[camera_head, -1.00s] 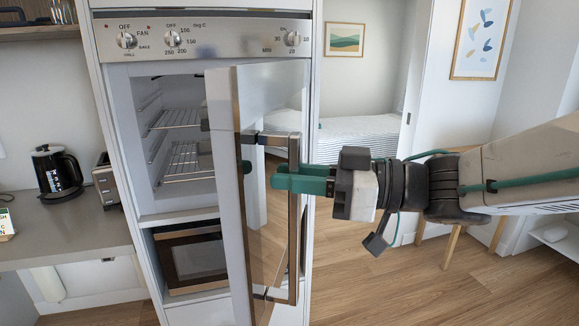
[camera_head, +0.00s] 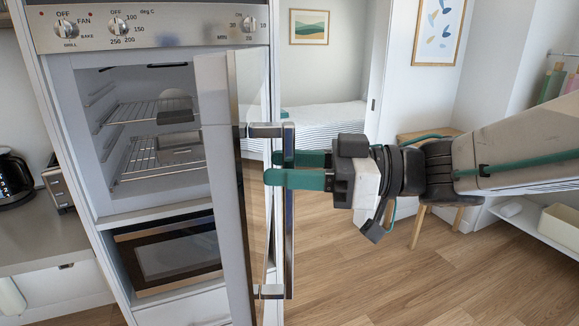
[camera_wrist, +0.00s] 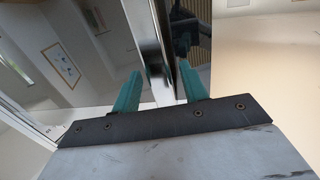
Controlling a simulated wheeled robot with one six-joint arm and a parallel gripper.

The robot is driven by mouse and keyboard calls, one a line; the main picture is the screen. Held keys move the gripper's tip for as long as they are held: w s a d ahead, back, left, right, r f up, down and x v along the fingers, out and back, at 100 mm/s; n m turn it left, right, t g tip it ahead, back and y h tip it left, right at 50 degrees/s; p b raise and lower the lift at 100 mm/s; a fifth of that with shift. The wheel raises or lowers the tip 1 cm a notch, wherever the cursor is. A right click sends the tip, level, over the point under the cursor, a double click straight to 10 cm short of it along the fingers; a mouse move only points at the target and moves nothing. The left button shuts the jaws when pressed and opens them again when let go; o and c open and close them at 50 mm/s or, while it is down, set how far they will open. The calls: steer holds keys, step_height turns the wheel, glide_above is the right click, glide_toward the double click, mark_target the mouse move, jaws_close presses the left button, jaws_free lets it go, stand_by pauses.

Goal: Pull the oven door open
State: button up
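The oven door (camera_head: 212,180) stands swung well out from the oven (camera_head: 150,140); its pale inner side and edge face left. Its upright metal handle (camera_head: 290,235) is on the right, front side. My gripper (camera_head: 290,169) reaches in from the right with its green fingers at the upper part of the handle. In the wrist view, the handle bar (camera_wrist: 150,50) passes between the two fingers (camera_wrist: 160,80), close to both.
A second, lower oven (camera_head: 175,255) with a dark glass front is below. A counter (camera_head: 30,235) with a black kettle (camera_head: 14,180) is on the left.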

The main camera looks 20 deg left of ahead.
steer(key=w+d, duration=0.1)
steer(key=d, duration=0.6)
steer(key=shift+w+d, duration=0.15)
steer(key=shift+d, duration=0.2)
